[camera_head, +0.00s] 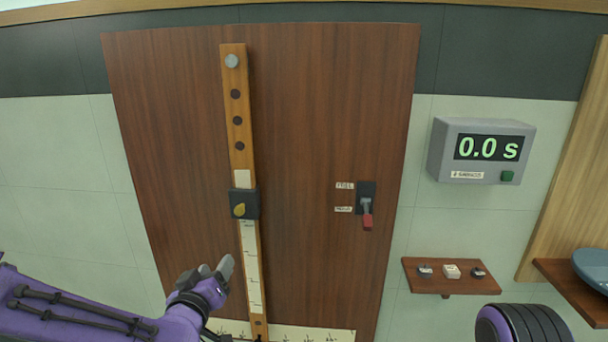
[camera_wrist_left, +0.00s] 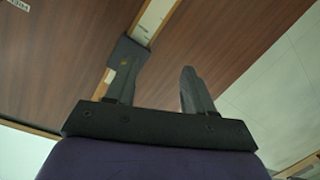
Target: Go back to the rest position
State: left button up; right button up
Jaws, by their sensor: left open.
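My left gripper (camera_head: 222,268) comes in from the lower left in the head view, on a purple arm, in front of the brown wooden panel (camera_head: 300,120). Its two fingers are apart with nothing between them, which also shows in the left wrist view (camera_wrist_left: 158,88). Just above it on the upright wooden rail (camera_head: 236,120) is a black slider block (camera_head: 244,204) with a yellow knob. The block also shows in the left wrist view (camera_wrist_left: 129,54), beyond the left finger, and appears apart from it. My right gripper is not visible.
A grey display (camera_head: 483,150) reads 0.0 s. A small shelf (camera_head: 450,283) holds three small items. A blue dish (camera_head: 594,268) is on a wooden shelf at the right edge. A ruled white strip (camera_head: 290,333) runs along the panel's bottom.

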pick_arm(q)
jog(key=s+a+f+n+g+y, duration=0.1)
jog(key=s+f+g, duration=0.15)
jog(key=f, duration=0.55)
jog(key=s+a+f+n+g, duration=0.1)
jog(key=s+a+f+g, duration=0.15)
jog(key=f, duration=0.55)
jog(key=s+a+f+g+y, duration=0.1)
jog(key=s+f+g, duration=0.3)
jog(key=s+f, duration=0.6)
jog(key=s+a+f+g+y, duration=0.1)
jog(key=s+a+f+g, duration=0.3)
jog(key=s+f, duration=0.7)
jog(key=s, duration=0.7)
jog(key=shift+s+f+m, duration=0.15)
jog(key=shift+f+m, duration=0.1)
jog(key=shift+m, duration=0.05)
